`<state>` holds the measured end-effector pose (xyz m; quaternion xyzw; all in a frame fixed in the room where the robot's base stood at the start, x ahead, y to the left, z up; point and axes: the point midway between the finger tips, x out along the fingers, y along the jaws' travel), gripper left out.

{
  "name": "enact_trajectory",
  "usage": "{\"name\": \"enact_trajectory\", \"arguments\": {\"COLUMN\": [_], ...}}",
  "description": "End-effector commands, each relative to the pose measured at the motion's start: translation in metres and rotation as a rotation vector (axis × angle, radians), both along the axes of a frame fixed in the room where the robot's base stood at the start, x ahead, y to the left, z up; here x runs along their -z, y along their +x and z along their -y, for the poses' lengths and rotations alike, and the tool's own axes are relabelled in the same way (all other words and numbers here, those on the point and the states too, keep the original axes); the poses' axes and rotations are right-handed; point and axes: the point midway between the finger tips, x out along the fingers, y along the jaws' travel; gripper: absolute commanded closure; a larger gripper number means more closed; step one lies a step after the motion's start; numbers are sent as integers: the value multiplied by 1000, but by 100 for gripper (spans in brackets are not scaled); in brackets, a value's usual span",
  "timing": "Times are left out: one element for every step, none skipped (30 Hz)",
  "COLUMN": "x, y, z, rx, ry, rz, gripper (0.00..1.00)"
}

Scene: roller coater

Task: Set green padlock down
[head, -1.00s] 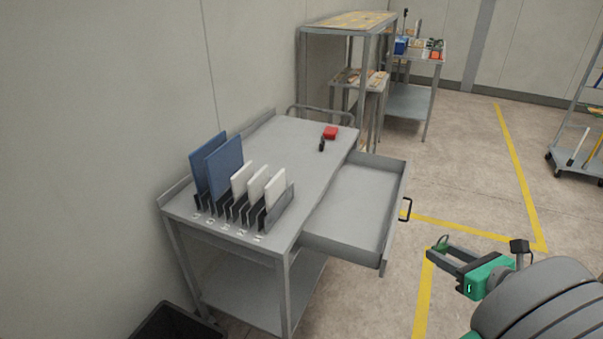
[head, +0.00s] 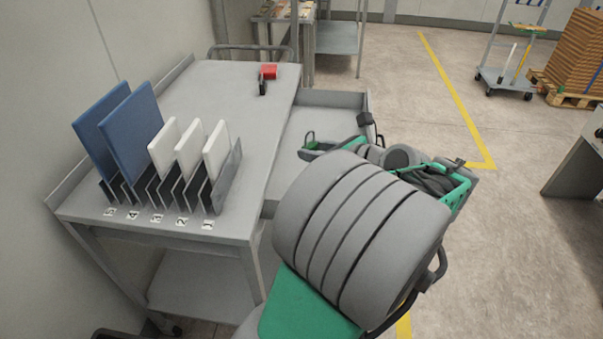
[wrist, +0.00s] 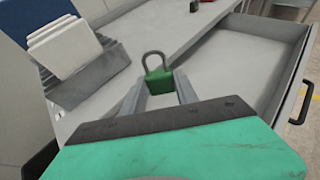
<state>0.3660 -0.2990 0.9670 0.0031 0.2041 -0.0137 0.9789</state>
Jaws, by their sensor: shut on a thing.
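The green padlock (wrist: 159,80) is between the fingertips of my gripper (wrist: 160,90) in the wrist view, its dark shackle pointing away from the gripper. My gripper is shut on it. In the head view, the padlock (head: 311,140) is small at the tip of my gripper (head: 306,150), over the open drawer (head: 345,98). My arm hides much of the drawer in the head view. In the wrist view, the drawer (wrist: 237,62) lies behind and to the right of the padlock and looks empty where visible.
The grey worktable (head: 220,90) carries a rack (head: 225,185) of blue and white panels at the near end. The table's middle is clear.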

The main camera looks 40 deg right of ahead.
Motion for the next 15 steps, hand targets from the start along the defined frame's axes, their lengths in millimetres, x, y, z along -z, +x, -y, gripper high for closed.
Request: {"name": "enact_trajectory", "arguments": {"x": [32,36,41,44,45,45,45,45,46,47,49,52,56,60,66], "y": [3,4,5,5,5,6,6,7,8,11,15,21,28,35,44], "z": [2,3,4,5,6,7,8,8,10,11,13,17,21,25,32], "rx": [17,28,43,51,59,68,73,77,79,80,79,78,77,76,76], "ry": [-8,-9,-7,-7,-8,-8,-8,-8,-7,-6,-3,-3,-2,-2,-2], "rz": [4,7,9,10,13,15,17,18,19,18,18,18,18,18,18], "gripper": [100,100,100,100,100,100,100,100,100,100,100,100,100,100,100]}}
